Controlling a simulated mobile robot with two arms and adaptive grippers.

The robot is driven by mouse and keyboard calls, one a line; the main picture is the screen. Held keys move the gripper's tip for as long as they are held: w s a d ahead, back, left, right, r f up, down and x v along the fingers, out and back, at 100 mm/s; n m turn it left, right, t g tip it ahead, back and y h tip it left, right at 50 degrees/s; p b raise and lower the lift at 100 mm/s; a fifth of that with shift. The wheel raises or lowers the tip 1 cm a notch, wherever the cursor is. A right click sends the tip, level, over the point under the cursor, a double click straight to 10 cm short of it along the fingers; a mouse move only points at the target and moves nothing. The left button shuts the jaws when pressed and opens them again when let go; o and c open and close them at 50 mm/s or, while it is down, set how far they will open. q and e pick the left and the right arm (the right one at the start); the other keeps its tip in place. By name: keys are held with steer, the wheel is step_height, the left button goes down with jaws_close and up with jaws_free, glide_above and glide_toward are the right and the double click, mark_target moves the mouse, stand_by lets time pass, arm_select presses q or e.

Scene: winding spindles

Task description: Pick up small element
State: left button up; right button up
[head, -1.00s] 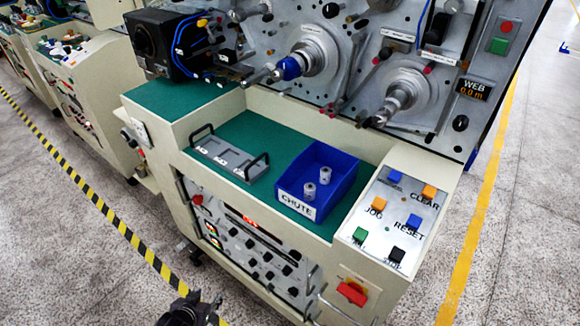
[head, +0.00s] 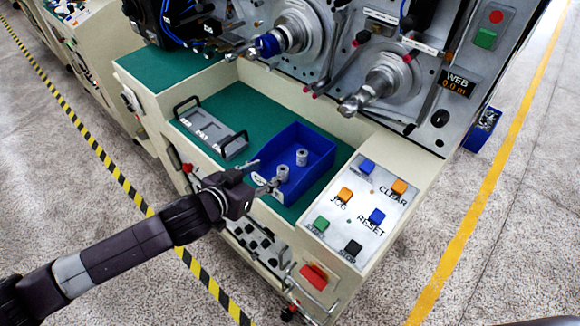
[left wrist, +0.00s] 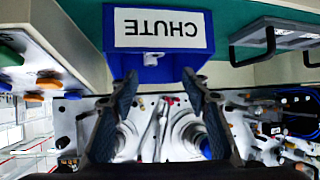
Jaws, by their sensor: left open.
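Two small grey cylindrical elements stand upright in the blue chute bin (head: 321,157): a farther element (head: 302,157) and a nearer element (head: 282,173). My left gripper (head: 265,175) is open and empty at the bin's near left side, its fingers pointing toward the nearer element. One fingertip appears very close to that element; I cannot tell if they touch. In the left wrist view the bin (left wrist: 178,62) with its upside-down CHUTE label is above and between the open fingers. A small grey piece (left wrist: 153,58) shows at its edge.
A grey tray with black handles (head: 212,135) lies on the green surface (head: 240,105) left of the bin. A button panel (head: 355,205) is on the right. Machine spindles (head: 375,90) project above the bin.

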arm_select(q)
steer(key=shift+w+d+f+b, duration=0.15)
steer(key=shift+d+f+b, duration=0.15)
steer(key=shift+f+b, duration=0.4)
steer(key=shift+f, duration=0.3)
steer(key=shift+s+f+b, duration=0.25)
steer(key=shift+b, duration=0.35)
steer(key=shift+x, duration=0.95)
steer(key=shift+w+d+f+p, duration=0.35)
steer(key=shift+w+f+p, duration=0.05)
steer(key=shift+w+f, duration=0.1)
steer(key=x, duration=0.3)
steer(key=shift+w+d+f+p, duration=0.1)
steer(key=shift+d+f+p, duration=0.15)
steer(key=shift+p, duration=0.1)
steer(key=shift+w+d+f, duration=0.15)
steer(key=shift+w+f, duration=0.15)
steer(key=shift+w, duration=0.05)
arm_select(e)
steer(key=shift+s+d+f, duration=0.15)
steer(key=shift+d+f, duration=0.1)
steer(key=shift+f, duration=0.25)
steer(key=shift+s+d+f, duration=0.15)
steer(key=shift+d+f, duration=0.05)
steer(key=shift+f, duration=0.25)
